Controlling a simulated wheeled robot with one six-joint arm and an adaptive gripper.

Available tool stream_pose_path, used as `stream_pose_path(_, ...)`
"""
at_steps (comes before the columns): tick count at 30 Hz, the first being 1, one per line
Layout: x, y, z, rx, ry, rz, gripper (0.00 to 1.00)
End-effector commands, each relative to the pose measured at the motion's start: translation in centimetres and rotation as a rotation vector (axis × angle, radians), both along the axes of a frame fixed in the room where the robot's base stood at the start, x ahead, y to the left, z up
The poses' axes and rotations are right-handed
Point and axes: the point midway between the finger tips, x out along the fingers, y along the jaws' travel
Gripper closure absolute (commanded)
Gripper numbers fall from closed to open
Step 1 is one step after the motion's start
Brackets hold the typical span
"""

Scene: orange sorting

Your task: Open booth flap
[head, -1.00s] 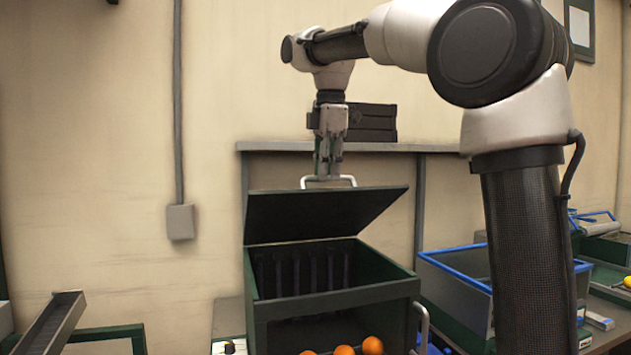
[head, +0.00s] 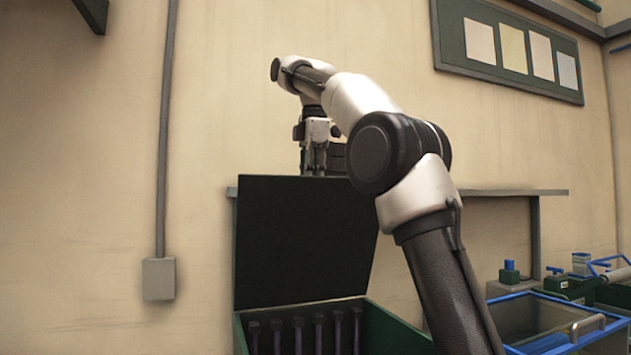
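The booth flap (head: 303,240) is a dark flat lid, raised steeply, almost upright, on the green booth (head: 392,325). The booth's open top shows below it, with several dark upright slats (head: 297,335) inside. My arm reaches over from the right.
A grey shelf (head: 510,192) runs along the wall behind the booth, with a dark box (head: 338,158) behind my gripper. A blue-rimmed bin (head: 545,331) stands at the right. A wall box (head: 159,279) with a conduit is at the left.

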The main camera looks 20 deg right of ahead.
Motion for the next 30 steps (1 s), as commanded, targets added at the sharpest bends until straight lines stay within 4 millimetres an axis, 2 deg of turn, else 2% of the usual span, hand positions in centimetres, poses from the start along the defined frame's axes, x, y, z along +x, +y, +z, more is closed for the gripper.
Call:
stream_pose_path(3,0.67,0.11,-0.47,0.0,0.012,0.003,1.0)
stream_pose_path(15,0.76,0.13,-0.49,0.0,0.014,0.003,1.0)
stream_pose_path(16,0.76,0.13,-0.49,0.0,0.014,0.003,0.82)
stream_pose_path(19,0.7,0.11,-0.39,0.0,0.012,0.002,0.66)
stream_pose_path(30,0.34,0.06,-0.16,0.0,0.006,0.001,0.66)
